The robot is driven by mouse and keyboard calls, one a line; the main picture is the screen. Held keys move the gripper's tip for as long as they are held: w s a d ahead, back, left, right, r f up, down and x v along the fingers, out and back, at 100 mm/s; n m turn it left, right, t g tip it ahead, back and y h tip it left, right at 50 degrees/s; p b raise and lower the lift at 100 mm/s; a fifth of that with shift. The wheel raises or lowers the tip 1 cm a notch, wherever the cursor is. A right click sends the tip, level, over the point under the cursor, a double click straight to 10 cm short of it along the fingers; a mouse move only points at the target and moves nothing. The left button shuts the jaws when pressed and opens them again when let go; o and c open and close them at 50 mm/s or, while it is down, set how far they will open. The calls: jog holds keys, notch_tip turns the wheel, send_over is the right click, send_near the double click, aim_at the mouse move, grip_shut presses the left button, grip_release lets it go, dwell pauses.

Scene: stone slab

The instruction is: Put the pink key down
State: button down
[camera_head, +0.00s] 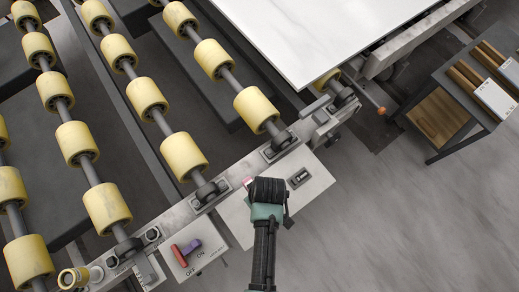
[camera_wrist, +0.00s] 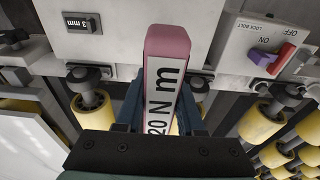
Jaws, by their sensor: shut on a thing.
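The pink key (camera_wrist: 168,45) is a pink block with a white label reading "20 N m". In the wrist view it stands between the two dark fingers of my gripper (camera_wrist: 160,108), which is shut on it. Its far end points at the light grey panels. In the head view my gripper (camera_head: 267,190) is over the light panel on the machine's edge, and a small bit of pink shows at its left. The fingertips are mostly hidden there. I cannot tell whether the key touches the panel.
A lock panel with a red and purple ON/OFF knob (camera_head: 185,250) is left of my gripper. A small "mm" display (camera_head: 299,177) is to the right. Yellow rollers (camera_head: 183,155) fill the left. A white stone slab (camera_head: 310,30) lies above. A dark side table (camera_head: 470,100) stands right; floor between is clear.

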jog(key=shift+f, duration=1.95)
jog(key=shift+f, duration=0.2)
jog(key=c, duration=0.5)
grip_release()
jog(key=shift+r, duration=0.1)
